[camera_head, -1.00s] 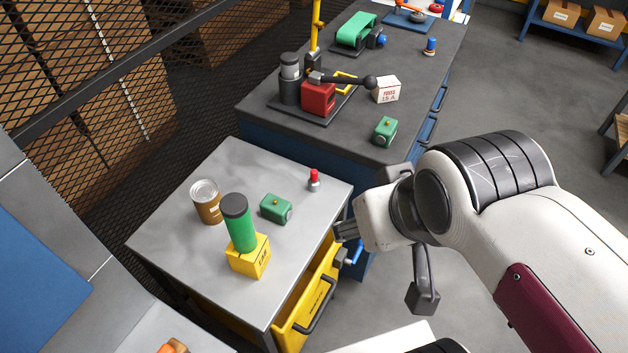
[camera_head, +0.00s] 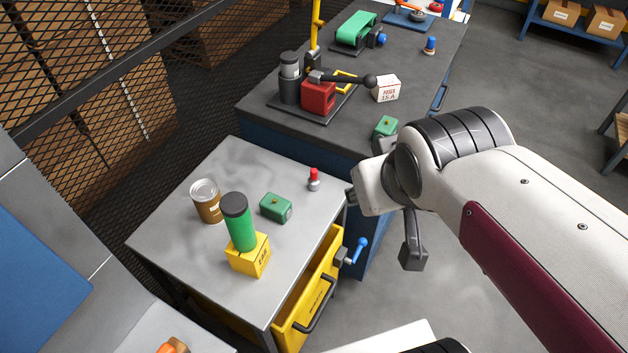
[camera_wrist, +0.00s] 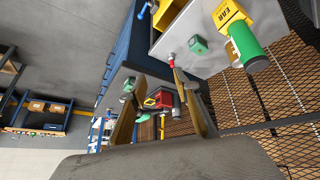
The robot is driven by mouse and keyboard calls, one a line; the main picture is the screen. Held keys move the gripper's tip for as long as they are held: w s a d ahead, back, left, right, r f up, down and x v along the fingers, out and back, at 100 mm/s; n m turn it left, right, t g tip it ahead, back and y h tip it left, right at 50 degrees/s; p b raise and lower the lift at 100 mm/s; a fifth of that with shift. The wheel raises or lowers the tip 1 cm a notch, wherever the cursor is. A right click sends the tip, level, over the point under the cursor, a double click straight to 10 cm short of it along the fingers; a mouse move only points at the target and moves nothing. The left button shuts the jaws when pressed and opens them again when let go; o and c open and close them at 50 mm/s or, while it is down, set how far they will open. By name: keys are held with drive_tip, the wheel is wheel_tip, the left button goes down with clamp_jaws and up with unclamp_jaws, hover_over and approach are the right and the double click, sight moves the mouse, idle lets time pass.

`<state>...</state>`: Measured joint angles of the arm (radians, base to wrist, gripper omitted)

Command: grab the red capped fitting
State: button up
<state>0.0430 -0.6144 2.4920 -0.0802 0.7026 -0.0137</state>
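The red capped fitting (camera_head: 313,178) stands upright near the right edge of the grey-topped cabinet (camera_head: 170,243). It has a red cap on a light metal base. In the wrist view the fitting (camera_wrist: 171,59) shows small, just beyond the tip of the right finger. My gripper (camera_wrist: 155,82) is open and empty, with its two fingers apart. In the head view it is mostly hidden behind my wrist, with only a dark part showing right of the fitting, apart from it.
A green block (camera_head: 276,207), a brown can (camera_head: 206,201) and a green cylinder (camera_head: 239,222) on a yellow box (camera_head: 248,256) stand left of the fitting. A yellow drawer (camera_head: 308,290) hangs open below. A dark workbench (camera_head: 258,107) with a red block (camera_head: 318,97) lies behind.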

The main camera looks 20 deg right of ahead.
drive_tip(key=w+d+f+n+t, duration=0.2)
drive_tip(key=w+d+f, duration=0.1)
drive_tip(key=w, duration=0.6)
drive_tip(key=w+d+f+n+t, duration=0.1)
drive_tip(key=w+d+f, duration=0.3)
drive_tip(key=w, duration=0.6)
drive_tip(key=n+t+y, duration=0.3)
drive_tip(key=t+y, duration=0.1)
drive_tip(key=y, duration=0.3)
hover_over(315, 178)
drive_tip(key=s+d, duration=0.1)
drive_tip(key=d, duration=0.2)
wheel_tip(315, 178, down, 14)
drive_tip(key=shift+s+a+f+t+y, duration=0.15)
drive_tip(key=shift+s+f, duration=0.2)
drive_tip(key=shift+s, duration=0.1)
drive_tip(key=shift+s+a+f+t+y, duration=0.1)
drive_tip(key=shift+s+f+t+y, duration=0.05)
drive_tip(key=shift+s+f, duration=0.25)
drive_tip(key=shift+s+f+m+t+y, duration=0.35)
drive_tip(key=shift+s+f+t, duration=0.25)
drive_tip(key=shift+s+f, duration=0.45)
drive_tip(key=shift+s+d+f+m+t, duration=0.15)
drive_tip(key=shift+s+f+m+t, duration=0.3)
drive_tip(key=shift+s+f+t, duration=0.25)
drive_tip(key=shift+r, duration=0.1)
drive_tip(key=shift+x, duration=1.25)
